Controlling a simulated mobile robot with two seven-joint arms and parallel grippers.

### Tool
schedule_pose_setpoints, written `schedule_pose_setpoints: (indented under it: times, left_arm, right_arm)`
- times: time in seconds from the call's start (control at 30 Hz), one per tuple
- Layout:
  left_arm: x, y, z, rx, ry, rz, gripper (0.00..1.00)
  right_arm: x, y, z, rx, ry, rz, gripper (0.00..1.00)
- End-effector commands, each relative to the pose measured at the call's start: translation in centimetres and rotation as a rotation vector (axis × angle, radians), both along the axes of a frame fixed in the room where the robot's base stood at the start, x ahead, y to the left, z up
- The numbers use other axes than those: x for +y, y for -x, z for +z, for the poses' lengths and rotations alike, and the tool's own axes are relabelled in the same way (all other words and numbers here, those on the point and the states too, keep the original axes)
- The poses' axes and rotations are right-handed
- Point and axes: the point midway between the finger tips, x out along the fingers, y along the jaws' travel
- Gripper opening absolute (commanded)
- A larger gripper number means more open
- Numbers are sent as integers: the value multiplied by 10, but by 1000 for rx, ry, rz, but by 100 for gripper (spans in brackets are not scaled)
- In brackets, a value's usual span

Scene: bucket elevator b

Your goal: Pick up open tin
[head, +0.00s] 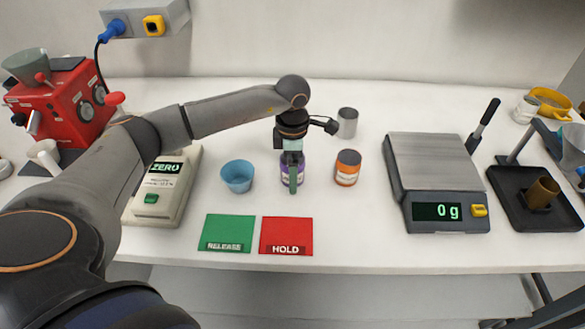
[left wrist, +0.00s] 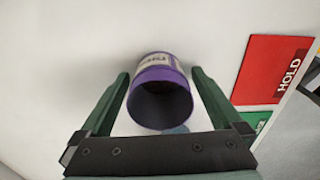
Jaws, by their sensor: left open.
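An open purple tin (left wrist: 161,92) with a pale label stands on the white table, its dark, empty-looking mouth facing the left wrist camera. In the head view the purple tin (head: 302,170) is partly hidden behind my left gripper (head: 292,183). The gripper points down over it with green fingers. In the left wrist view the fingers are open, one on each side of the tin, with a visible gap on both sides. My right gripper is in neither view.
A blue cup (head: 238,177) stands left of the tin, an orange-topped tin (head: 347,168) right, and a grey metal cup (head: 347,124) behind. Green RELEASE (head: 228,231) and red HOLD (head: 286,235) mats lie in front.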

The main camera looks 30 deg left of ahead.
Motion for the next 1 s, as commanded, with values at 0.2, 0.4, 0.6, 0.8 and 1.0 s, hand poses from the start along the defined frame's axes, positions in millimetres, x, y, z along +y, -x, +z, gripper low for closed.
schedule_pose_setpoints:
  times: [0.2, 0.4, 0.6, 0.8, 1.0]
  left_arm:
    - [0, 0, 0, 0, 0, 0, 97]
    - [0, 0, 0, 0, 0, 0, 74]
    - [0, 0, 0, 0, 0, 0, 52]
    - [0, 0, 0, 0, 0, 0, 29]
    - [0, 0, 0, 0, 0, 0, 7]
  right_arm:
    - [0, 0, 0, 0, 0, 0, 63]
    - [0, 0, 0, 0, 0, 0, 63]
    - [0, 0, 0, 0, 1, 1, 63]
    - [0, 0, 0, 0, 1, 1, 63]
    - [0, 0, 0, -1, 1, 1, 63]
